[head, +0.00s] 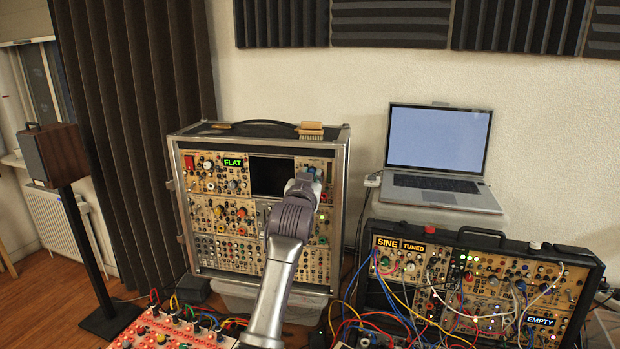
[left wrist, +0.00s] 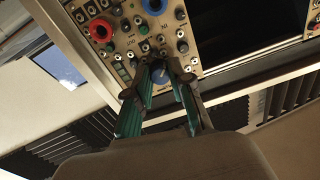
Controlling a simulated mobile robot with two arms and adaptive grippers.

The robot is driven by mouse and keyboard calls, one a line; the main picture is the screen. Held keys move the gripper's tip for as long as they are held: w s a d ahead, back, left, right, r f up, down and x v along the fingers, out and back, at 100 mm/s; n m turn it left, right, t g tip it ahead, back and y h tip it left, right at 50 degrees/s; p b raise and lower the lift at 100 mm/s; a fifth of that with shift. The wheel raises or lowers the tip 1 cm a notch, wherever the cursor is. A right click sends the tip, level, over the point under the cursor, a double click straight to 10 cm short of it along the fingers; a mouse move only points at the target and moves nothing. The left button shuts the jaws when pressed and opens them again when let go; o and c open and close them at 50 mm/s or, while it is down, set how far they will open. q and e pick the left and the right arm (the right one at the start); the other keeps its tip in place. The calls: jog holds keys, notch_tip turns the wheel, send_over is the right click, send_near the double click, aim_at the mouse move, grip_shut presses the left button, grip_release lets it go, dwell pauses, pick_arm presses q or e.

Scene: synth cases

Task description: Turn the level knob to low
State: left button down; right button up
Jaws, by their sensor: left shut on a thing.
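The tall synth case (head: 342,215) stands against the wall, its panels full of knobs and jacks. My left gripper (left wrist: 161,78) reaches to its upper right part; in the head view my own arm hides the fingertips. My right gripper is not in view.
Larger red (left wrist: 101,31) and blue knobs (left wrist: 155,5) sit near the held knob. A dark opening (head: 271,176) lies left of my wrist. A second case (head: 480,275) with patch cables, a laptop (head: 440,150) and a red panel (head: 165,332) stand around.

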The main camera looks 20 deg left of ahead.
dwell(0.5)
pick_arm(q)
jog(key=c, duration=1)
grip_release()
jog(key=s, duration=0.4)
jog(key=s+d, duration=0.1)
jog(key=s, duration=0.7)
jog(key=shift+d+f, duration=0.2)
jog(key=shift+d, duration=0.15)
